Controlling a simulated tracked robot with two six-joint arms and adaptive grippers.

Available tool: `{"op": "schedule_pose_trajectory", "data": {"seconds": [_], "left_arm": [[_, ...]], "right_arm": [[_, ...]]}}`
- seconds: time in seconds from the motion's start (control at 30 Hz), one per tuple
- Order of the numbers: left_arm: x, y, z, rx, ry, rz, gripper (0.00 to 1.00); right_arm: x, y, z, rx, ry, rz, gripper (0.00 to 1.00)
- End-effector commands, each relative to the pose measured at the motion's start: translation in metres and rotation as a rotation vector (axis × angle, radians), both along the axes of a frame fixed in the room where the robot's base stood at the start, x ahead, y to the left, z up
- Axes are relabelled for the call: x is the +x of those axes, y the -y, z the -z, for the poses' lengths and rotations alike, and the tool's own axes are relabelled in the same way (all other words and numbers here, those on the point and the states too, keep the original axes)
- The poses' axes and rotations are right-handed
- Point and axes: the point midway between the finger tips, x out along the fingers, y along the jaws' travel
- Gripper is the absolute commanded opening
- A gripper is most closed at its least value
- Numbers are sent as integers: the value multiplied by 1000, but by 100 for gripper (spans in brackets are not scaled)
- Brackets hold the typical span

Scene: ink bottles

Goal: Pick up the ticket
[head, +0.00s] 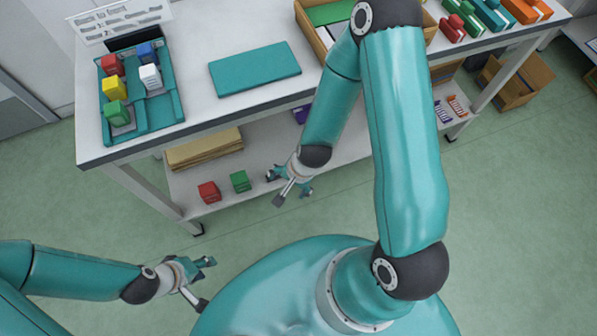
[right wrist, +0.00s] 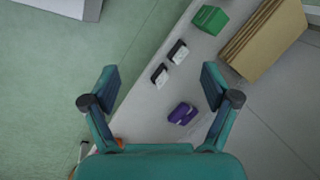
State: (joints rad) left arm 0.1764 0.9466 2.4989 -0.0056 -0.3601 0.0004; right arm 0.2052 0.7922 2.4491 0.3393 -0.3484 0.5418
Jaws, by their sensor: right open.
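A white sheet with printed lines (head: 118,20), which looks like the ticket, stands tilted at the back of the teal tray (head: 174,112), on the bench's far left. Neither gripper touches it, and it is outside the right wrist view. My right gripper (head: 292,193) is open and empty, low in front of the bench's lower shelf. In the right wrist view its two fingers (right wrist: 160,88) are wide apart with nothing between them. My left gripper (head: 203,283) is open and empty over the floor at the lower left, well away from the bench.
The tray holds red, yellow, white, blue and green bottles (head: 116,87). A teal mat (head: 254,69) lies beside it. The lower shelf holds a red box (head: 209,192), a green box (head: 240,181), a cardboard stack (head: 204,149) and a purple item (right wrist: 183,113). My right arm hides part of the bench.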

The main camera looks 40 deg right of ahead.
Motion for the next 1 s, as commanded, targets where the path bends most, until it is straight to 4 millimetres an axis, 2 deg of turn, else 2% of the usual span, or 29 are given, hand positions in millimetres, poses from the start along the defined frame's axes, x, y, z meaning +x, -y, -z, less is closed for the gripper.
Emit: {"op": "schedule_pose_trajectory", "data": {"seconds": [0.03,0.2,0.4,0.5,0.6,0.77,1.0], "left_arm": [[0,0,44,0,0,0,40],[0,0,114,0,0,0,40],[0,0,177,0,0,0,40],[0,0,195,0,0,0,40],[0,0,205,0,0,0,40],[0,0,214,0,1,0,40],[0,0,237,0,0,0,40]], "right_arm": [[13,14,34,9,-1,198,86],[44,58,72,108,-11,938,86],[66,97,97,304,-2,1672,86],[71,109,102,394,-1,1920,86],[74,116,104,459,-4,2081,86],[78,121,113,500,-8,2179,86],[95,125,157,498,-11,2180,86]]}}
